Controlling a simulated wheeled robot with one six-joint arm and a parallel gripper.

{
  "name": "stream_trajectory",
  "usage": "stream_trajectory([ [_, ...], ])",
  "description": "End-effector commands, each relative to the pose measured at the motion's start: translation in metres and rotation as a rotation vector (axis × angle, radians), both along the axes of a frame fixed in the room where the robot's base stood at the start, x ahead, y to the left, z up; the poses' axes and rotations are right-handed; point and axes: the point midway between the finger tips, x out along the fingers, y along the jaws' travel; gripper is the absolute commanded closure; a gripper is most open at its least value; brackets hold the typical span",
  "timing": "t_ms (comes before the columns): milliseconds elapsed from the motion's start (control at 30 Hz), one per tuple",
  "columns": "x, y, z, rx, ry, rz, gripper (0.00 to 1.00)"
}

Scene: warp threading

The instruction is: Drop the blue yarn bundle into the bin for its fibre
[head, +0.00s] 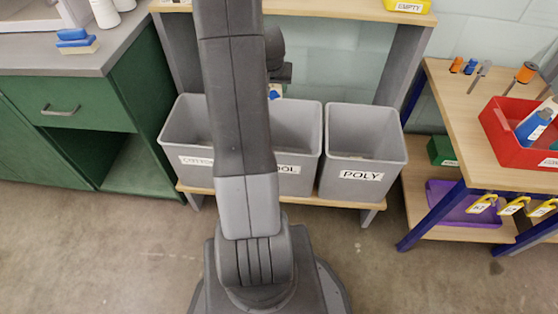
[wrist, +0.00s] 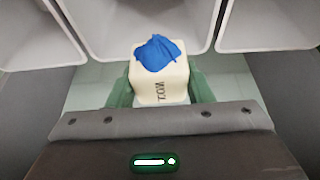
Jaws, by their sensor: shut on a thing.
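The blue yarn bundle (wrist: 160,53) is a blue tuft on a cream block, with dark lettering that seems to read WOOL. My gripper (wrist: 160,88) is shut on it, a green finger on each side. In the head view, a bit of the blue yarn (head: 274,94) shows beside my arm, near the back rim of the middle bin. Three grey bins stand in a row: one labelled COTTON (head: 185,135), the middle one (head: 308,140) with only "OOL" visible, and one labelled POLY (head: 362,150). My arm hides part of the left and middle bins.
The bins stand on a wooden shelf between grey uprights. A green cabinet (head: 75,120) with a blue brush (head: 75,40) on top is at left. A wooden bench at right holds a red tray (head: 510,150) and several tools. The floor in front is clear.

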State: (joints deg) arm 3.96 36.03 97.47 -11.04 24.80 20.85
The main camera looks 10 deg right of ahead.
Motion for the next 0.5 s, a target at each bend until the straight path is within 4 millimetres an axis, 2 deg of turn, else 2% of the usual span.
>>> stream_trajectory([
  [33,-0.001,-0.005,-0.018,0.000,-0.002,-0.013,0.75],
  [200,-0.004,-0.021,-0.043,0.001,-0.001,-0.050,0.75],
  [500,-0.009,-0.041,-0.071,0.003,-0.001,-0.099,0.75],
])
